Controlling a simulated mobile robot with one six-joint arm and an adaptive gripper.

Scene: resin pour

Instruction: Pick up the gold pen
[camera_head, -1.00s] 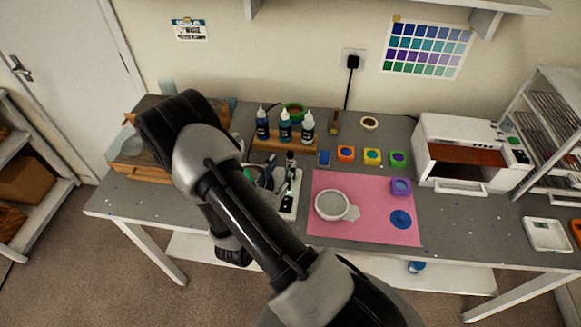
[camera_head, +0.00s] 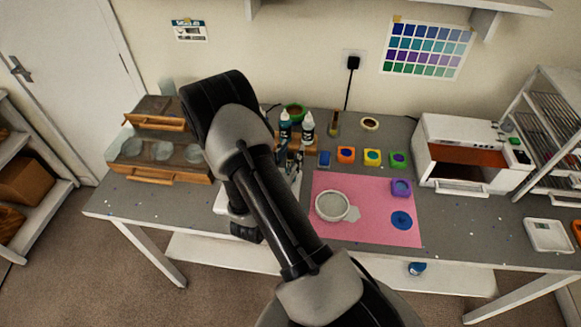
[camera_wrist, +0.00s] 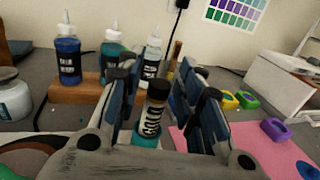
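A pen-like marker (camera_wrist: 152,112) with a dark brown-gold cap and a white label with black marks stands upright in the wrist view, its foot in something teal. It looks like the gold pen, though its colour is dark here. My gripper (camera_wrist: 155,78) is open, with one blue-grey finger on each side of the marker. A gap shows on the left; on the right I cannot tell whether the finger touches. In the head view my arm hides most of the gripper and the marker; only dark finger parts (camera_head: 289,163) show.
Dropper bottles (camera_wrist: 68,55) stand in a wooden rack (camera_wrist: 72,92) just behind. A pink mat (camera_head: 350,234) with a pale cup (camera_head: 331,206) lies to the right, near small coloured pots (camera_head: 346,154). A wooden drawer unit (camera_head: 160,172) stands left; a white oven-like box (camera_head: 437,128) stands right.

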